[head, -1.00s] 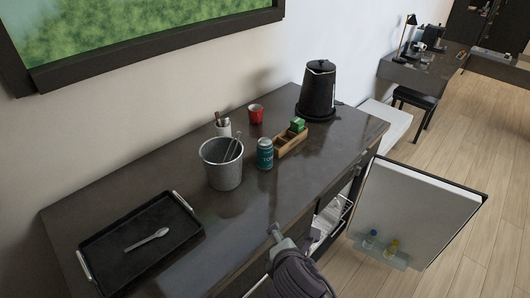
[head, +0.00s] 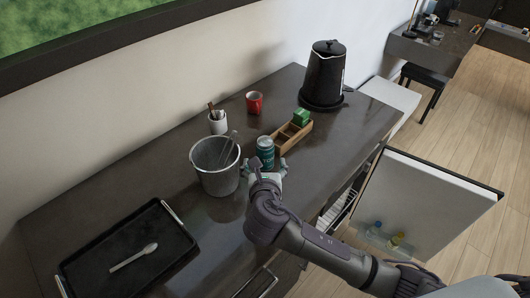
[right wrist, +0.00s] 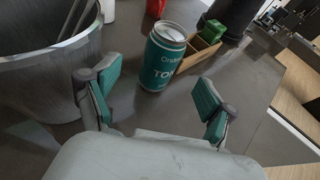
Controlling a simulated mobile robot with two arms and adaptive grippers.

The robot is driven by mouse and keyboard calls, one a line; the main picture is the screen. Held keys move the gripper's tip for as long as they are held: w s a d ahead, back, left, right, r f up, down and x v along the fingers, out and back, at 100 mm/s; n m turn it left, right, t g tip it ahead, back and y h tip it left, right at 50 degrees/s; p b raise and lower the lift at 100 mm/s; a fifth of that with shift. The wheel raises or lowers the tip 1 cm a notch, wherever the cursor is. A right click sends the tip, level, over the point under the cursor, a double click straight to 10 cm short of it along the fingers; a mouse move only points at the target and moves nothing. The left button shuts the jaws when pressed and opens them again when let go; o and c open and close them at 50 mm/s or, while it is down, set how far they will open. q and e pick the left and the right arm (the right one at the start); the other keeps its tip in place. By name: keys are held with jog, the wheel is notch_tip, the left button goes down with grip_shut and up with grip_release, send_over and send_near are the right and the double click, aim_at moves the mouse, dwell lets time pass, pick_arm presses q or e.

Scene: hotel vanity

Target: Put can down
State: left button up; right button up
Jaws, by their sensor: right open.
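The teal can (head: 265,149) stands upright on the dark counter (head: 190,262), beside the wooden box. In the right wrist view the can (right wrist: 163,58) shows its silver top and printed side. My right gripper (head: 266,166) is at the near side of the can. In the right wrist view its two teal finger pads (right wrist: 157,93) are spread wide. The can is beyond the fingertips, with a gap on either side. My left gripper is not in view.
A grey metal bucket (head: 214,178) stands close left of the can. The wooden box (head: 283,142) with green packets is close right. A black kettle (head: 322,75), red cup (head: 254,102) and white cup (head: 218,124) stand behind. A black tray (head: 95,277) with a spoon lies left. The fridge door (head: 425,195) hangs open.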

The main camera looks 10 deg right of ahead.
aim_at(265, 156)
jog(key=shift+x, duration=1.85)
jog(key=x, duration=0.2)
jog(key=p+x, duration=0.1)
jog(key=shift+w+d+f, duration=0.2)
jog(key=shift+w+d, duration=0.05)
jog(key=shift+w+f, duration=0.15)
jog(key=shift+w, duration=0.15)
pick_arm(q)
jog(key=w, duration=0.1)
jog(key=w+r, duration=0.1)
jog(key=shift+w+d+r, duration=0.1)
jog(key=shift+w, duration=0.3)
pick_arm(e)
jog(key=shift+s, duration=0.1)
jog(key=shift+c, duration=0.2)
jog(key=c, duration=1.3)
jog(key=shift+c, duration=1.2)
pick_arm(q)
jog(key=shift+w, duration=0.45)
